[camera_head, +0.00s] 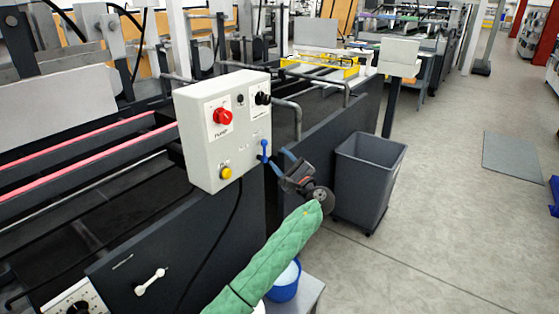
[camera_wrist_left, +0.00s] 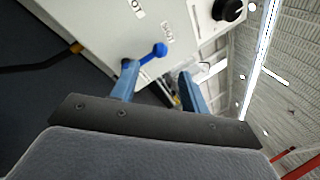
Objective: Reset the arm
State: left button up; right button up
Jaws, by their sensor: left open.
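My left gripper (camera_head: 276,156), on the green-sleeved arm (camera_head: 275,256), is at the lower right edge of the white control box (camera_head: 200,155). Its two blue fingers are spread, with nothing between them that I can make out. A small blue lever (camera_head: 264,148) sticks out of the box beside the fingertips. In the left wrist view the blue lever (camera_wrist_left: 153,51) lies just past the open left gripper (camera_wrist_left: 157,70), near the left finger's tip. I cannot tell whether they touch. My right gripper is not in view.
The box carries a red knob (camera_head: 222,116), a black knob (camera_head: 262,98) and a yellow button (camera_head: 226,172). A grey bin (camera_head: 368,180) stands right of the gripper. A blue bucket (camera_head: 285,284) is beside the arm.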

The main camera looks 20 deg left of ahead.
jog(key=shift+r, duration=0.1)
pick_arm(q)
jog(key=s+d+f+n+g+h, duration=0.1)
jog(key=s+d+f+n+h, duration=0.3)
jog(key=s, duration=0.3)
jog(key=s+d+f+n+g+h, duration=0.1)
jog(key=s+d+f+n+h, duration=0.15)
jog(key=s+n+h, duration=0.35)
jog(key=s+d+f+n+g+h, duration=0.1)
jog(key=s+d+f+n+h, duration=0.15)
jog(key=s+h, duration=0.4)
jog(key=s+f+g, duration=0.2)
jog(key=s+f, duration=0.5)
jog(key=s, duration=0.5)
jog(key=s+f+g+h+p, duration=0.1)
jog(key=s+f+g, duration=0.1)
jog(key=s+f, duration=0.5)
jog(key=s+f+n+g+h+p, duration=0.1)
jog(key=s+f+g, duration=0.2)
jog(key=s, duration=1.5)
notch_tip(320, 180, down, 4)
jog(key=shift+s+r, duration=0.1)
jog(key=shift+s, duration=0.1)
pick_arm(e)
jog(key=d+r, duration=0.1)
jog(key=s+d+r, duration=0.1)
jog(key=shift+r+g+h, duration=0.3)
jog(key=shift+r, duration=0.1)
